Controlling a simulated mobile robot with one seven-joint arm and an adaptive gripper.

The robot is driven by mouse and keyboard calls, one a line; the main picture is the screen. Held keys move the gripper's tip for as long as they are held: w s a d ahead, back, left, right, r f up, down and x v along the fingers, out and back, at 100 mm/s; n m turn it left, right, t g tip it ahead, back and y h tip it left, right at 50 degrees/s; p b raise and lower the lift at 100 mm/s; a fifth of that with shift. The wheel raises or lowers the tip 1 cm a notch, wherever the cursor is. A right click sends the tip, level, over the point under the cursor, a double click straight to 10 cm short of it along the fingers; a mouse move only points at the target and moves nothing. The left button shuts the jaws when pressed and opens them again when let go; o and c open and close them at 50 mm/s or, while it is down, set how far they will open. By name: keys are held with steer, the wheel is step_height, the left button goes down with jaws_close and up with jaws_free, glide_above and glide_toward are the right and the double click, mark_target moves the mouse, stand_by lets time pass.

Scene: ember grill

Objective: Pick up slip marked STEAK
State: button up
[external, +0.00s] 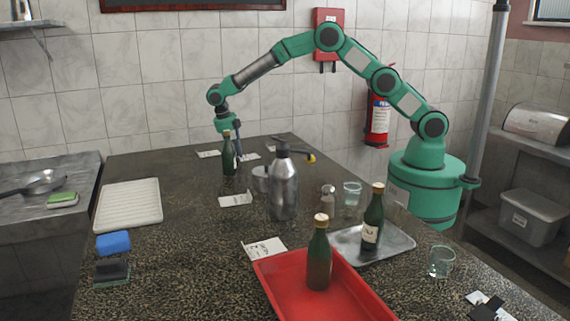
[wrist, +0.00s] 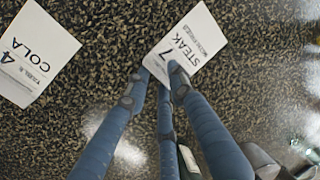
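The white slip marked STEAK (wrist: 192,38), with a 7 on it, lies at top centre in the wrist view. The blue fingers of my gripper (wrist: 158,73) point at its lower left corner. The fingertips stand a little apart, and one overlaps the slip's lower edge. I cannot tell whether they touch it. In the external view my gripper (external: 239,154) points down at the far part of the counter, beside a small white slip (external: 251,157) whose print is too small to read.
A slip marked COLA (wrist: 30,55) lies left in the wrist view. In the external view a dark green bottle (external: 228,160) stands right by my gripper. A metal flask (external: 283,190), a metal cup (external: 260,178) and another slip (external: 236,200) are nearer the camera.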

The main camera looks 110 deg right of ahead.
steer(key=shift+c, duration=0.5)
jaws_close()
steer(key=shift+r+p, duration=0.6)
steer(key=shift+r, duration=1.2)
steer(key=s+a, duration=0.2)
steer(key=s, duration=0.2)
steer(key=s+a+r+p, duration=0.1)
steer(key=s+a, duration=0.2)
steer(key=s, duration=0.2)
steer(key=s+a+p, duration=0.1)
steer(key=s+a, duration=0.1)
steer(key=s, duration=0.3)
steer(key=shift+a+r, duration=0.2)
steer(key=shift+a, duration=0.1)
